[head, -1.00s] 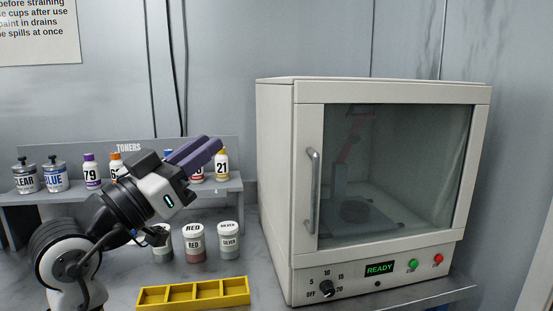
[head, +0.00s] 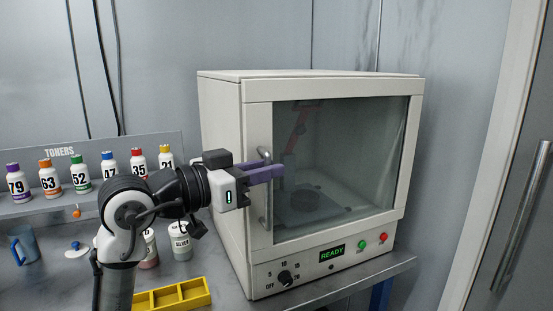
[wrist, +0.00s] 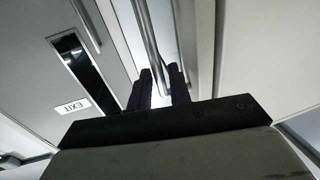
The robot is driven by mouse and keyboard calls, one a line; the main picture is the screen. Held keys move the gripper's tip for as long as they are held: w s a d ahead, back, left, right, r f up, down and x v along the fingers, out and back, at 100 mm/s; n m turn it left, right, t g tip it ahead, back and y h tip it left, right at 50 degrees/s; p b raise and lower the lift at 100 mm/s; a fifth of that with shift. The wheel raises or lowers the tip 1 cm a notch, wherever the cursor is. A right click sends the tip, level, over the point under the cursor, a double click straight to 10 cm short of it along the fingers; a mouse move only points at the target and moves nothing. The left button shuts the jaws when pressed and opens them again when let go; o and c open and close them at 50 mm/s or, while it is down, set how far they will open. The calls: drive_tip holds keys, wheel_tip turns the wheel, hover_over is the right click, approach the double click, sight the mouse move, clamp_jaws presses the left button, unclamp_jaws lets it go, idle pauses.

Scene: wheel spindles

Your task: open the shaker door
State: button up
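The shaker is a white cabinet with a dark glass door (head: 335,175); the door is closed. Its upright bar handle (head: 264,215) is on the door's left side. My gripper (head: 276,173), with purple fingers, is at the upper half of this handle. In the wrist view the handle bar (wrist: 147,35) runs between the two dark fingers (wrist: 160,85) and nearly fills the gap, so the gripper looks shut on it. The exact contact is hidden.
A dial (head: 285,278) and a READY display (head: 331,251) are below the door. A wall door handle (head: 522,215) is at right.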

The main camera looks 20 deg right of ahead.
drive_tip(key=shift+x, duration=1.45)
drive_tip(key=shift+c, duration=0.3)
clamp_jaws()
